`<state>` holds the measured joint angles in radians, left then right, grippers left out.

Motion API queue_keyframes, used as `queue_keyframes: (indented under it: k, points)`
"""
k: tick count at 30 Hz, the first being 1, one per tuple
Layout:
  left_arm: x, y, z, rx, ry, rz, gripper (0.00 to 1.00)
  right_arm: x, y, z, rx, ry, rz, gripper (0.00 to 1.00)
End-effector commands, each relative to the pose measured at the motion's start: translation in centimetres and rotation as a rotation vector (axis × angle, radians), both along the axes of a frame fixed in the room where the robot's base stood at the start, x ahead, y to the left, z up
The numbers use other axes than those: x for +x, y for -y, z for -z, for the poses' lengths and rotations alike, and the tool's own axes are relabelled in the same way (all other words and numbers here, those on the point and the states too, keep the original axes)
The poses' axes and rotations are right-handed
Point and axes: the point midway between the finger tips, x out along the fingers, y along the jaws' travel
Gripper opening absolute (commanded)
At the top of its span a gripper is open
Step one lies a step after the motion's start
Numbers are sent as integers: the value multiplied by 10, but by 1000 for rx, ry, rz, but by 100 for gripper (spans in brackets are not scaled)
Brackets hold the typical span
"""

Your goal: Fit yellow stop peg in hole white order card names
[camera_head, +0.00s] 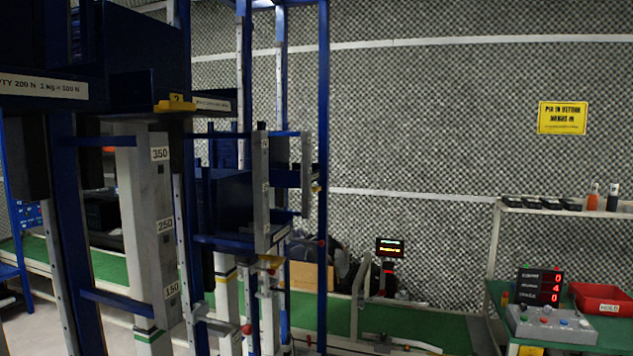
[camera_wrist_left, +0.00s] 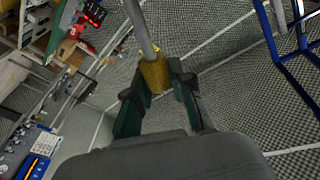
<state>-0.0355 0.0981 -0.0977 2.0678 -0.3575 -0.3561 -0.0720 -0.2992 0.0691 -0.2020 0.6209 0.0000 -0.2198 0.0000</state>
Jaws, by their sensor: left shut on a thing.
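In the left wrist view my left gripper (camera_wrist_left: 158,84) is shut on the yellow stop peg (camera_wrist_left: 155,72). The fingers hold its yellow collar, and a grey rod runs from it toward the top of the picture. Neither the gripper nor the peg shows in the head view. In the head view a pale upright (camera_head: 143,220) has dark holes beside labels 350, 250 and 150. A small white card (camera_wrist_left: 45,144) lies at the lower left of the wrist view. Its writing is too small to read, and I cannot tell if it is the order card. My right gripper is not in view.
Blue frame posts (camera_head: 322,180) fill the left half of the head view. A red tray (camera_head: 601,299) and a grey button box (camera_head: 551,324) stand on the right bench. A yellow sign (camera_head: 562,117) hangs on the foam wall. Green-topped benches run along the wall.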

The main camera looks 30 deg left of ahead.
Motion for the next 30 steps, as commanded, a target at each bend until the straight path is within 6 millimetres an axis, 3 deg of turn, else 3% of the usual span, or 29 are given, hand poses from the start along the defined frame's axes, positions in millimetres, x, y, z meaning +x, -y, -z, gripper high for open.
queue_keyframes:
  k: [1,6,15,21,30]
  points:
    - [21,-10,-37,109,29,-27,0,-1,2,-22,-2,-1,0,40]
    - [74,-48,-114,493,80,-139,0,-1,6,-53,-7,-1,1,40]
    - [131,-121,-248,940,42,-331,0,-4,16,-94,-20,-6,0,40]
    - [143,-150,-295,1051,0,-395,0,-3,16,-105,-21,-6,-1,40]
    - [146,-157,-304,1077,-14,-410,0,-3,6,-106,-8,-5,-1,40]
